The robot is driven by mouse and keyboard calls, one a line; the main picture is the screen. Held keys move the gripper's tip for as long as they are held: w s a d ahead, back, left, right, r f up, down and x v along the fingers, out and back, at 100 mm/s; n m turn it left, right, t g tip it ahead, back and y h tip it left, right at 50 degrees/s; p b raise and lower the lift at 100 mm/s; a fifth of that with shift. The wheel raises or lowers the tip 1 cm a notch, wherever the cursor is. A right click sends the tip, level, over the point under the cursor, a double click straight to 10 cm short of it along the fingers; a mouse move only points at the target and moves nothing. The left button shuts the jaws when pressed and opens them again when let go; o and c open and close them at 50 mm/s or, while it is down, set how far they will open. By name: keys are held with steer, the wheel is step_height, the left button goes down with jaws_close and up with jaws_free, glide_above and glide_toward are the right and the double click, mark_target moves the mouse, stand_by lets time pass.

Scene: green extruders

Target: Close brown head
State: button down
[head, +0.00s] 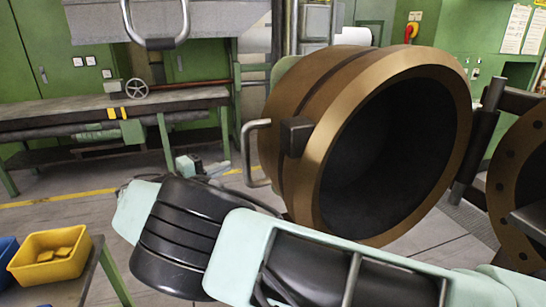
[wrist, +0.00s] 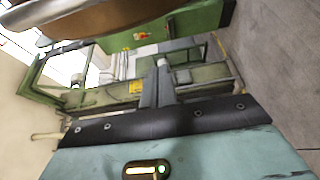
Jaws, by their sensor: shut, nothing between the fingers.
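The brown head shows as a large open cylinder (head: 290,160) with a dark hollow inside, in the middle of the head view. A brown round flange with bolt holes (head: 508,185) stands swung out at the right edge, joined to the cylinder by a dark hinge (head: 484,140). A bent metal handle (head: 250,150) is on the cylinder's left side. My gripper (wrist: 163,82) shows in the wrist view with its fingers together and empty. A brown curved surface (wrist: 100,18) lies at the upper left there, apart from the fingers. The head view does not show my fingertips.
A yellow bin (head: 50,262) with yellow pieces sits on a small table at the lower left. A long workbench (head: 60,112) stands behind, with green cabinets (head: 60,50) beyond. Grey floor (head: 90,210) is open between them. My arm crosses the front of the view.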

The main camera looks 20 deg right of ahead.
steer(key=d+p, duration=0.7)
steer(key=d, duration=0.3)
steer(key=shift+w, duration=0.2)
steer(key=shift+a, duration=0.1)
